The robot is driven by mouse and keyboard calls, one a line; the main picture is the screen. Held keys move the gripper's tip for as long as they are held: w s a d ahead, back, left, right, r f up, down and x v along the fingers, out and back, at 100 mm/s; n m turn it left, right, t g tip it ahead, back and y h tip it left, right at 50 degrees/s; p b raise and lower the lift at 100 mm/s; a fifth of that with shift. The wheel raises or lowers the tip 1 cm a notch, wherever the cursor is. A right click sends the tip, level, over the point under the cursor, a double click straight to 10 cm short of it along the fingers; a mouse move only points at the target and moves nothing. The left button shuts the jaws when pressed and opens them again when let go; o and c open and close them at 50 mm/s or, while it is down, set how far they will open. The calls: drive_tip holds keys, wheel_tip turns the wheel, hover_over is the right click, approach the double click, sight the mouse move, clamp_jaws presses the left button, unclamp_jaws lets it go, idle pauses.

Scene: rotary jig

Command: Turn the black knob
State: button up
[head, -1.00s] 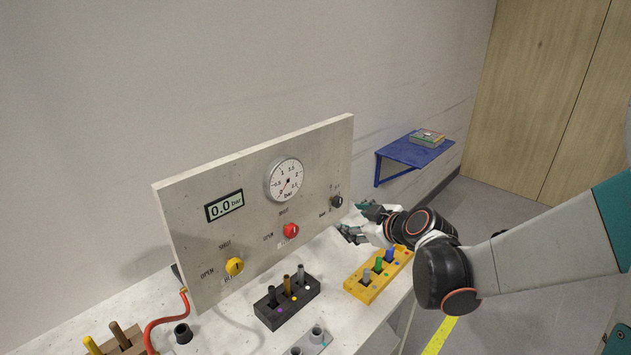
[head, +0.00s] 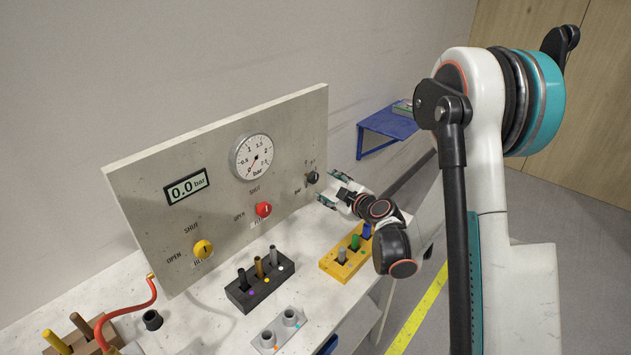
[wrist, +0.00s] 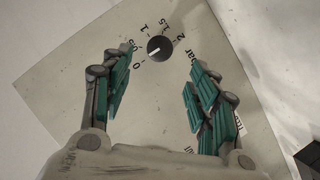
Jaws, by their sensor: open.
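The black knob (head: 312,177) is at the right end of the upright grey panel (head: 130,180) in the head view. In the wrist view the black knob (wrist: 160,48) sits inside a printed scale from 0 to 2 bar, and its white mark points lower left, towards the 0. My gripper (head: 332,193) is just in front of the panel, to the lower right of the knob. In the wrist view the green-padded fingers of my gripper (wrist: 160,80) are spread wide, with the knob between and beyond their tips, apparently untouched. Nothing is held.
The panel also carries a gauge (head: 252,157), a display (head: 187,187) reading 0.0 bar, a red knob (head: 263,209) and a yellow knob (head: 203,249). A yellow block (head: 340,268) and a black block (head: 250,297) with pegs stand on the bench below. A blue shelf (head: 385,125) is behind.

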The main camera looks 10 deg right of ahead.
sight(315, 179)
drive_tip(key=b+x, duration=0.1)
drive_tip(key=x, duration=0.8)
drive_tip(key=shift+w+f+b, duration=0.1)
drive_tip(key=shift+w+b, duration=0.2)
drive_tip(key=c, duration=1.1)
